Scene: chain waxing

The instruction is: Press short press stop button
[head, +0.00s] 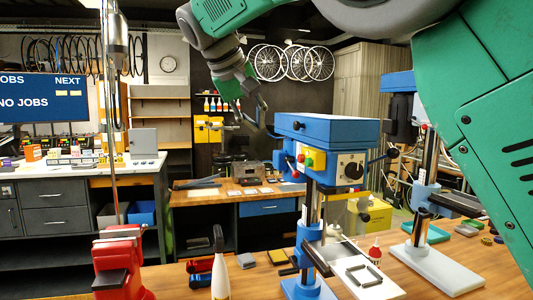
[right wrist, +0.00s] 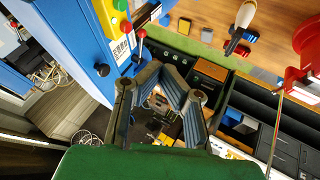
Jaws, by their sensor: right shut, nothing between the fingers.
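A blue drill press (head: 330,133) stands on the wooden bench at the centre of the head view. A yellow panel on its head carries a red button (head: 309,162) and a green button (head: 319,159). In the right wrist view the red button (right wrist: 125,27) shows at the upper left, below the green button (right wrist: 121,5). My right gripper (head: 263,112) is up and to the left of the press head, apart from it. In the right wrist view its fingers (right wrist: 162,68) are shut and empty. My left gripper is not in view.
A second blue press (head: 422,200) stands on the right, partly hidden by my right arm. A red vise (head: 120,262) and a white-bodied bottle (head: 220,275) stand at the front left. A red-tipped lever (right wrist: 142,33) juts out near the buttons.

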